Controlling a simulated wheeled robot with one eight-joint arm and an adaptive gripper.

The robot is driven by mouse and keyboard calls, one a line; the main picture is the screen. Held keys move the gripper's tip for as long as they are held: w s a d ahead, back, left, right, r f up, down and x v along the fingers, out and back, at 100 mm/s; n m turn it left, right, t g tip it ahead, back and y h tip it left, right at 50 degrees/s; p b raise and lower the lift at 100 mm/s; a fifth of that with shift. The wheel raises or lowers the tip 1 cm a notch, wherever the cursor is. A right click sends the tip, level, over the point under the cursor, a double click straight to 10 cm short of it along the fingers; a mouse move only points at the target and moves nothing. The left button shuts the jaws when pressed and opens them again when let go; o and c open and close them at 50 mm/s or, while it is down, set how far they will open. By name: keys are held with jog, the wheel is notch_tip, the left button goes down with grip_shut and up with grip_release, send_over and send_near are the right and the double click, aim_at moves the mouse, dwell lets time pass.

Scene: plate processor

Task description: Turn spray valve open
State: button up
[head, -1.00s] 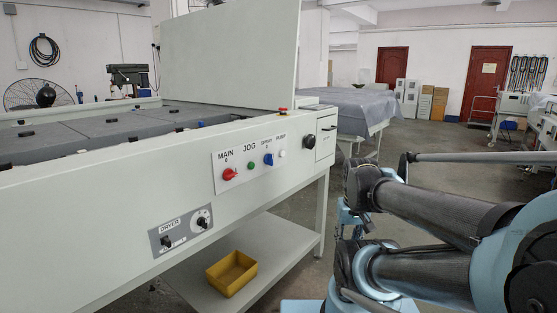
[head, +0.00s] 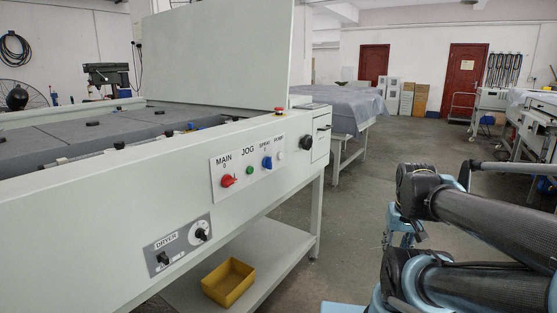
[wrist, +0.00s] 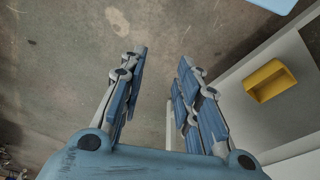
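The plate processor (head: 110,205) fills the left of the head view. Its front panel has a red MAIN knob (head: 227,181), a green JOG button (head: 249,170) and a blue knob (head: 267,162) labelled SPRAY. A black round knob (head: 307,142) sits to the right of that panel, near a black handle (head: 323,128) at the end. I cannot tell which of these is the spray valve. My gripper (wrist: 160,65) is open and empty in the wrist view, above bare floor. It is clear of the controls. The head view shows my arm at lower right, not the fingers.
A yellow bin (head: 229,282) lies on the processor's low shelf (head: 268,257) and also shows in the wrist view (wrist: 270,80). A dryer panel (head: 178,246) is at lower left. A covered table (head: 345,106) stands behind. Floor is free between processor and arm.

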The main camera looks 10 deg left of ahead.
jog(key=n+t+y, duration=0.3)
jog(key=n+y, duration=1)
send_near(269, 163)
jog(key=r+x, duration=0.1)
jog(key=x, duration=0.6)
jog(key=shift+w+a+r, duration=0.15)
jog(key=shift+w+r, duration=0.05)
jog(key=shift+w, duration=0.2)
jog(key=shift+c, duration=0.6)
grip_shut()
